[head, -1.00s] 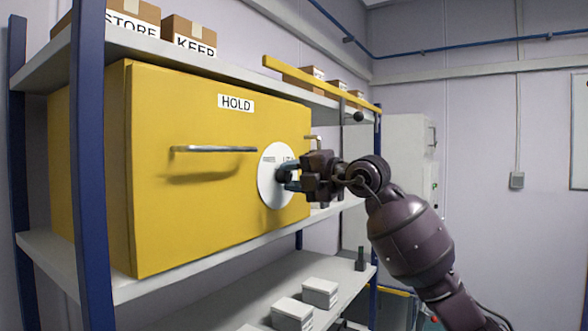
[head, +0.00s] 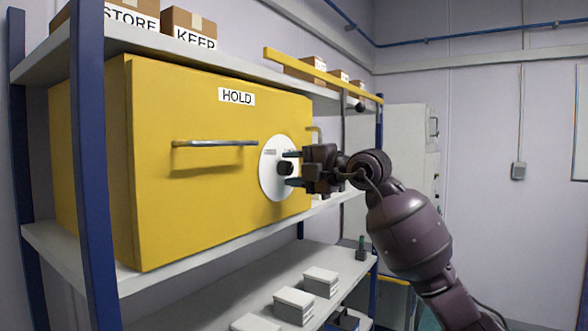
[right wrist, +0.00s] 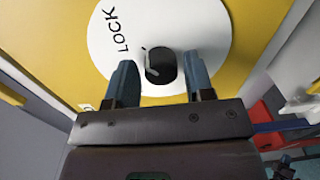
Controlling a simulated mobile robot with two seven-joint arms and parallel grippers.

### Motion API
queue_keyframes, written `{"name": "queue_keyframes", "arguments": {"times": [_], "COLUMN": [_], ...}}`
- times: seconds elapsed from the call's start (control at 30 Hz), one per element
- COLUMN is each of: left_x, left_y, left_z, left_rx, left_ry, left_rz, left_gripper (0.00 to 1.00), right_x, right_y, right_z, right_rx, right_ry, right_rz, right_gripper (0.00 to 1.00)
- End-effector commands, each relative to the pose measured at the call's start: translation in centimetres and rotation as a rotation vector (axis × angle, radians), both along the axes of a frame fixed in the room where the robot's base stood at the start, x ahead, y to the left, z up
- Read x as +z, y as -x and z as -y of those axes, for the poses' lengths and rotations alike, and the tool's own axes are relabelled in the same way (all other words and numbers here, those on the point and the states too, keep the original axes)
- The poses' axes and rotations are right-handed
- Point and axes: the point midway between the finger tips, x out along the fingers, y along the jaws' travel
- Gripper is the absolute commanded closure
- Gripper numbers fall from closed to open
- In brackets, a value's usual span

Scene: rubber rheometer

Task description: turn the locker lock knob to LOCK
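The yellow locker (head: 215,120), labelled HOLD, stands on the shelf. Its round white dial plate (head: 270,185) carries a dark knob (head: 285,168). In the right wrist view the word LOCK (right wrist: 123,32) is on the plate to the upper left of the knob (right wrist: 161,66). A light mark shows on the knob's left side, the side towards LOCK; its exact setting is hard to read. My right gripper (head: 294,169) is open, its fingers apart above and below the knob in the head view. In the right wrist view the fingers (right wrist: 160,82) show clear gaps either side of the knob. My left gripper is out of view.
A bar handle (head: 215,143) sticks out left of the dial. Blue shelf posts (head: 93,190) and a yellow rail (head: 320,74) frame the rack. Cartons stand above, grey boxes (head: 320,281) below. A pale cabinet (head: 405,150) stands behind my right arm.

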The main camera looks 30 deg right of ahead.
Motion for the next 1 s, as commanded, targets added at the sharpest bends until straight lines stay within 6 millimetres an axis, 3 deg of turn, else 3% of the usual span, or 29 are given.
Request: {"name": "queue_keyframes", "arguments": {"times": [0.07,0.47,1.0], "left_x": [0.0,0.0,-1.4], "left_y": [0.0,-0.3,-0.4], "left_z": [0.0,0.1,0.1], "left_rx": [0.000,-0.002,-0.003], "left_ry": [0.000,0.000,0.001], "left_rz": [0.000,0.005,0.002], "left_gripper": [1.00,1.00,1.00], "right_x": [0.0,-0.1,0.2], "right_y": [0.0,0.7,8.6], "right_z": [0.0,0.3,3.6], "right_rx": [0.000,-0.001,-0.001], "right_ry": [0.001,0.003,0.002], "right_rz": [0.000,-0.001,-0.001], "right_gripper": [0.40,0.40,0.40]}}
